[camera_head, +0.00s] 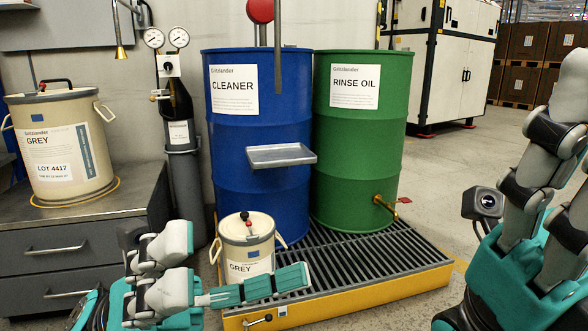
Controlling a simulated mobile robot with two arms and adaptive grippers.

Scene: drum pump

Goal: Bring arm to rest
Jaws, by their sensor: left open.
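My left gripper (262,284) comes in at the lower left and points right. It is open, with a teal finger in front of the lower part of a small cream pail (240,246) labelled GREY. I see nothing held in it. Whether the finger touches the pail cannot be told. My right gripper (540,175) is at the right edge and points up.
A blue CLEANER drum (262,205) and a green RINSE OIL drum (357,160) stand on a yellow-edged grated pallet (405,284). A grey tray (281,155) is in front of the blue drum. A large GREY pail (60,145) stands on a drawer cabinet (60,250). Floor is clear behind right.

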